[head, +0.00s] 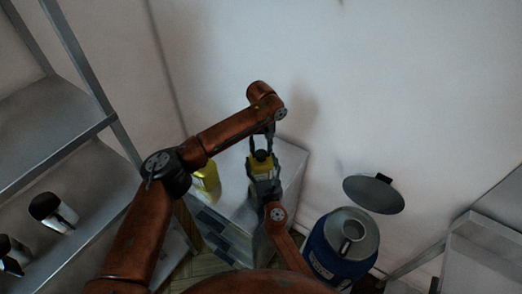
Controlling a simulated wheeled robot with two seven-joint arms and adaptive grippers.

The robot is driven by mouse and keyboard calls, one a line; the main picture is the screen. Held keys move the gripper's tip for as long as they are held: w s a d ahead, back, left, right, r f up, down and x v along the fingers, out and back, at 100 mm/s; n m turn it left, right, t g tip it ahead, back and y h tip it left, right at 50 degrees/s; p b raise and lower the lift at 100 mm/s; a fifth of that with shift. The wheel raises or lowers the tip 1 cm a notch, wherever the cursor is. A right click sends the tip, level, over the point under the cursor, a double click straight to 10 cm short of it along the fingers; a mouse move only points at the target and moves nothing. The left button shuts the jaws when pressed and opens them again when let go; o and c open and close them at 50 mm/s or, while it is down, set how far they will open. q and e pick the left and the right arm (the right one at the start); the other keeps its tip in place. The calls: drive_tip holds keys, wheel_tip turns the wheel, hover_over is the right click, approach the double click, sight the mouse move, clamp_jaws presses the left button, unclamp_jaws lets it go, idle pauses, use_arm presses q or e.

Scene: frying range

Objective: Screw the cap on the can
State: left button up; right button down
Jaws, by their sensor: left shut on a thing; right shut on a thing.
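A small yellow can (262,168) is above the pale counter, near the middle of the head view. My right gripper (262,176) is shut on it from the near side and covers its lower part. A dark cap (259,155) is at the top of the can. My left gripper (262,145) reaches down from above, its fingers shut on the cap. The cap and can look in line and touching, but I cannot tell whether the threads are engaged.
Another yellow container (208,182) stands on the counter (291,160), partly behind my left arm. A blue drum (340,262) with a raised grey lid (373,194) is at right. Metal shelves (50,115) with dark-and-silver containers (54,211) are at left.

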use_arm(q)
drive_tip(key=m, duration=0.6)
drive_tip(key=shift+f, duration=0.1)
drive_tip(key=m, duration=0.3)
drive_tip(key=shift+m, duration=0.3)
drive_tip(key=m, duration=0.9)
drive_tip(key=shift+m, duration=0.4)
drive_tip(key=o, duration=1.3)
drive_tip(key=shift+r, duration=2.3)
